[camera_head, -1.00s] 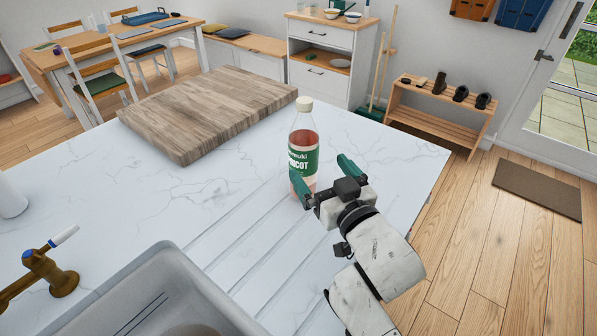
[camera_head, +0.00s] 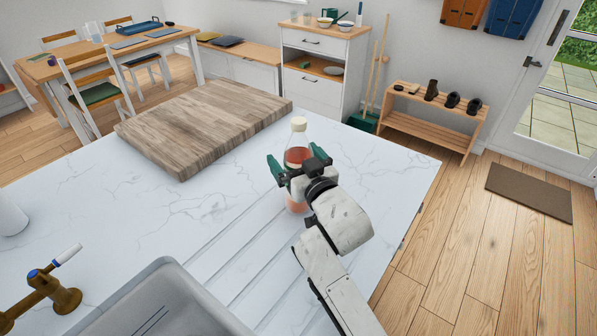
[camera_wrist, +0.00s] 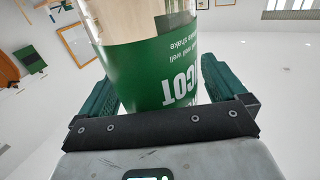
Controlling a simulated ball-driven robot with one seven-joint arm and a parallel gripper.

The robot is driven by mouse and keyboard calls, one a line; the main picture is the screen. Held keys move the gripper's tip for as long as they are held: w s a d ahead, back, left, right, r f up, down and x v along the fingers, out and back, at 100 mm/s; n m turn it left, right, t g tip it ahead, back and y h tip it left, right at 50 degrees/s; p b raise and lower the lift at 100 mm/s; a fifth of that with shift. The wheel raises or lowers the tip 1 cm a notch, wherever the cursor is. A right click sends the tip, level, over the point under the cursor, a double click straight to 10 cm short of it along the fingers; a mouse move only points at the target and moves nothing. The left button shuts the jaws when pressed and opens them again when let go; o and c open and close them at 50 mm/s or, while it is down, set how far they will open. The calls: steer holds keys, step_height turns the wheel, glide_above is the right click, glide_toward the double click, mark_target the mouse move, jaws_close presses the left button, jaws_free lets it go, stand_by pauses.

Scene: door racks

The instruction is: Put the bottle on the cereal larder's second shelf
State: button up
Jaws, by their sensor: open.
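In the wrist view the bottle's green label (camera_wrist: 150,70) fills the space between the two fingers (camera_wrist: 157,85), upside down and close to the palm. The gripper hides part of the label in the head view. I cannot tell whether a finger touches the bottle. I cannot make out a cereal larder.
A wooden board (camera_head: 205,122) lies left of the bottle. A sink (camera_head: 150,305) and brass tap (camera_head: 50,290) are at the near left. A white cabinet (camera_head: 322,85), shoe bench (camera_head: 432,120) and door (camera_head: 555,85) stand beyond.

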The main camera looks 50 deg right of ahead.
steer(key=c, duration=1.5)
steer(key=shift+r, duration=0.15)
steer(key=shift+c, duration=0.8)
steer(key=shift+r, duration=0.1)
